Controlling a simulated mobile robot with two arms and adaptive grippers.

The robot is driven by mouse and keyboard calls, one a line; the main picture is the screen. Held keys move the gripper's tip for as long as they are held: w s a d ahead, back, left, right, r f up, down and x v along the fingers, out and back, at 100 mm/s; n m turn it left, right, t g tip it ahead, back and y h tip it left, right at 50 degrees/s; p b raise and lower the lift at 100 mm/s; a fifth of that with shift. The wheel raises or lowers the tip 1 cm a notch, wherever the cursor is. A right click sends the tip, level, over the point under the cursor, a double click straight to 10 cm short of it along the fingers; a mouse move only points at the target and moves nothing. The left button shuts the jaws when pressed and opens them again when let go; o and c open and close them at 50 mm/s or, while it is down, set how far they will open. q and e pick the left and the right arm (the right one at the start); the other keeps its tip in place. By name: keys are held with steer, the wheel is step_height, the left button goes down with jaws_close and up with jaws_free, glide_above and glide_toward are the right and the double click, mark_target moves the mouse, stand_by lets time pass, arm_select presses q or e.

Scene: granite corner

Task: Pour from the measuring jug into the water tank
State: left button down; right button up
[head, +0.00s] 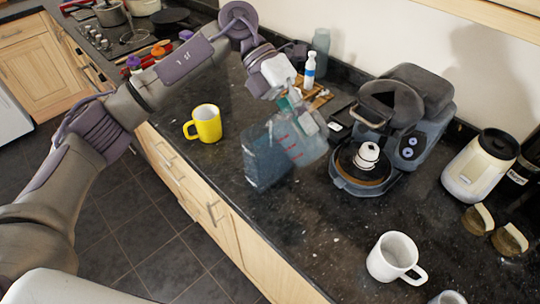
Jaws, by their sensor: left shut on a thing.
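The measuring jug (299,143) is clear with red marks and is tilted in the air. My left gripper (291,103) is shut on it near its top. The water tank (262,162) is a bluish see-through box standing upright on the dark counter. The jug is just right of the tank in the picture and overlaps its right side; I cannot tell whether they touch. The contents of the jug and tank are hard to make out. My right gripper is not in view.
A coffee machine (409,115) stands right of the jug. A yellow mug (206,124) is left of the tank, and a white mug (394,257) is near the front. A cream canister (480,166) stands at right. The counter (300,224) in front of the tank is clear.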

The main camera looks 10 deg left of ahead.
arm_select(q)
steer(key=shift+r, duration=0.1)
stand_by(0.6)
steer(key=shift+w+a+r+h, duration=0.1)
steer(key=shift+a+r+h, duration=0.05)
steer(key=shift+h, duration=0.25)
steer(key=shift+a+r+g, duration=0.1)
steer(key=shift+g, duration=0.3)
steer(key=shift+w+r+h, duration=0.1)
steer(key=shift+h, duration=0.2)
